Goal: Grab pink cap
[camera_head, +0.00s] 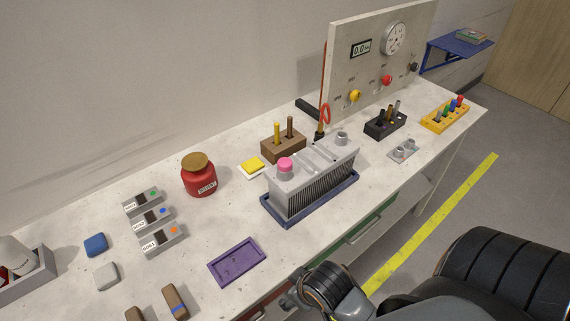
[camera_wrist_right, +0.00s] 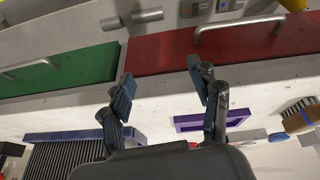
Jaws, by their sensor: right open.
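The pink cap (camera_head: 285,164) sits on the near-left end of the top of a grey finned block (camera_head: 312,180), which stands in a dark blue tray (camera_head: 283,217) on the bench. My right arm comes in from the lower right in the head view, and its fingers are not clearly seen there. In the right wrist view my right gripper (camera_wrist_right: 165,96) is open and empty in front of the bench edge. The finned block also shows in that view (camera_wrist_right: 60,160), at the lower left. I cannot make out the pink cap there. My left gripper is not in view.
A purple tray (camera_head: 237,262) lies nearer on the bench, left of my right arm. A red jar (camera_head: 199,178) and a brown block with pegs (camera_head: 283,145) stand behind. A panel with a gauge (camera_head: 375,60) rises at the back. Green (camera_wrist_right: 60,72) and red (camera_wrist_right: 205,50) drawers face the gripper.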

